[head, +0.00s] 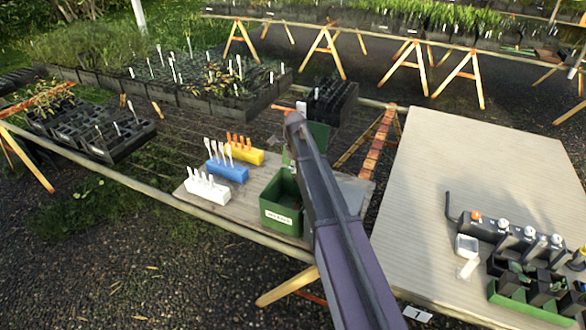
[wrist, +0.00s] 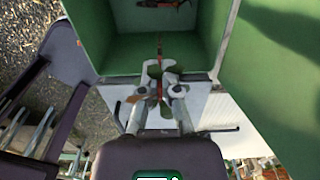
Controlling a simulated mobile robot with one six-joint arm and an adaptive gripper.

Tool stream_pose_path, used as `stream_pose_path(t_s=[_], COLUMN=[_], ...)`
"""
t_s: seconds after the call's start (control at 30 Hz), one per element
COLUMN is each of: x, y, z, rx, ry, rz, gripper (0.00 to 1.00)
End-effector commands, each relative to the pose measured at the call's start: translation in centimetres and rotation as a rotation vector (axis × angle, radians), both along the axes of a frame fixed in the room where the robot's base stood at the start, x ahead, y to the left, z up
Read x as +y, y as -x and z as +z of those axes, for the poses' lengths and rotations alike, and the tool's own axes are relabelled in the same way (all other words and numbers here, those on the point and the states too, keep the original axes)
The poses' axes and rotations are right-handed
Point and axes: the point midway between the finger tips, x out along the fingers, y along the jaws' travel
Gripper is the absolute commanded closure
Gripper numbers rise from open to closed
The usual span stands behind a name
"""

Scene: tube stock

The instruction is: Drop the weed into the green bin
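The green bin (head: 281,214) with a white label stands on a wooden board in the head view, its lid (head: 318,133) raised behind it. My arm covers the bin's right side and my gripper cannot be made out there. In the wrist view, my gripper (wrist: 163,80) is at the edge of the open bin (wrist: 120,57). Its fingers are closed around the reddish stem of the weed (wrist: 158,101), whose green and brownish leaves show between them. Some brown plant matter (wrist: 165,4) lies inside the bin.
Left of the bin are white (head: 207,191), blue (head: 226,171) and yellow (head: 245,156) blocks holding labels or tools. Black seedling trays (head: 225,80) stand behind. The pale table (head: 460,160) at right holds bottles and pots near its front, with free room behind.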

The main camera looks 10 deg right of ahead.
Motion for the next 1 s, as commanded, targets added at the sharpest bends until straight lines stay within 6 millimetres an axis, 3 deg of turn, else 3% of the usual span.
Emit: stream_pose_path(t_s=[0.5, 1.0], x=[0.1, 0.1], y=[0.0, 0.0], z=[-4.2, -5.2], rx=[0.0, 0.0], ry=[0.0, 0.0], rz=[0.001, 0.002], gripper=[1.0, 1.0])
